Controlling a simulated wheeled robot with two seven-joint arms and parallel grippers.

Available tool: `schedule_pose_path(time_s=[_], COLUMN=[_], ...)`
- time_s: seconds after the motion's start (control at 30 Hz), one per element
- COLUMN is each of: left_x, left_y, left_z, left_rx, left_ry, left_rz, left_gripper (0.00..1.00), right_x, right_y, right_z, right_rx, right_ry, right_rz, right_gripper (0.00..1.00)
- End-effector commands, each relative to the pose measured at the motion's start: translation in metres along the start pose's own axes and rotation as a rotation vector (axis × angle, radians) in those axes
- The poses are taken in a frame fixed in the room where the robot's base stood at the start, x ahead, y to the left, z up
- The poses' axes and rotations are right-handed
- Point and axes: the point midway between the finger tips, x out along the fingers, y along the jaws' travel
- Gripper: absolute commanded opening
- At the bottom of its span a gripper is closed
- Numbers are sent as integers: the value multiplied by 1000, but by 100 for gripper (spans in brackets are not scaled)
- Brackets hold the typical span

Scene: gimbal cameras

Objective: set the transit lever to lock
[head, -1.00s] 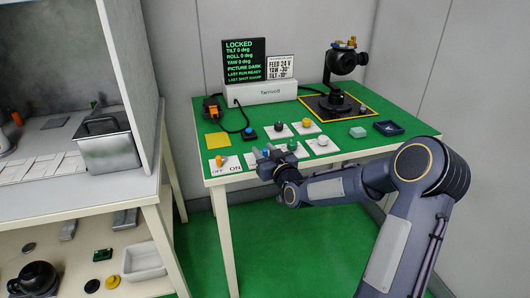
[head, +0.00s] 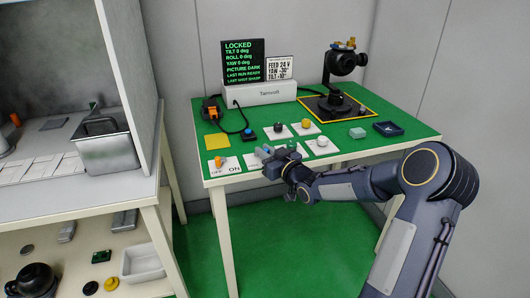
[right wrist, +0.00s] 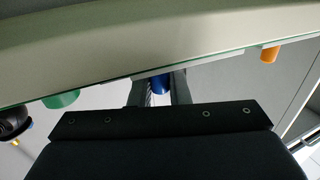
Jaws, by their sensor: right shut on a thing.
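My right gripper (head: 267,153) is at the front edge of the green-topped table, over a white plate (head: 251,160). In the right wrist view its fingers (right wrist: 158,92) are shut around a blue lever knob (right wrist: 158,84). I cannot read a label naming it as the transit lever. In the head view the gripper hides most of that lever. A small display (head: 243,62) at the back reads LOCKED, with tilt, roll and yaw at 0 deg. The gimbal camera (head: 344,65) stands at the back right. My left gripper is not in view.
An orange knob (head: 219,161) on an OFF/ON plate is left of my gripper; it also shows in the right wrist view (right wrist: 269,54). A green knob (right wrist: 62,99) is on the other side. Black, yellow and white knobs stand behind. A cabinet (head: 85,205) is at the left.

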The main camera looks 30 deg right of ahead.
Motion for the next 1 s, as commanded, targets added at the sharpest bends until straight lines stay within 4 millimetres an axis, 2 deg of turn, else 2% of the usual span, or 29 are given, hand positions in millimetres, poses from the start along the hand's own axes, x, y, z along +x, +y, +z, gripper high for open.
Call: schedule_pose_path(time_s=[0.3,0.33,0.47,0.77,0.87,1.0], left_x=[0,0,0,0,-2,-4], left_y=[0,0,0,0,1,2], left_z=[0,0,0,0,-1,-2], left_rx=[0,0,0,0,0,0], left_ry=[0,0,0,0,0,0], left_rz=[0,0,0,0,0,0], left_gripper=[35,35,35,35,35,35], right_x=[0,0,0,-2,-11,-35], right_y=[1,1,1,1,2,2], right_z=[-1,-1,0,0,-1,-1], right_rx=[0,0,0,0,-3,-2], right_ry=[1,1,1,0,-1,-3], right_rz=[-5,-4,-4,-4,-2,-1], right_gripper=[0,18,35,35,35,35])
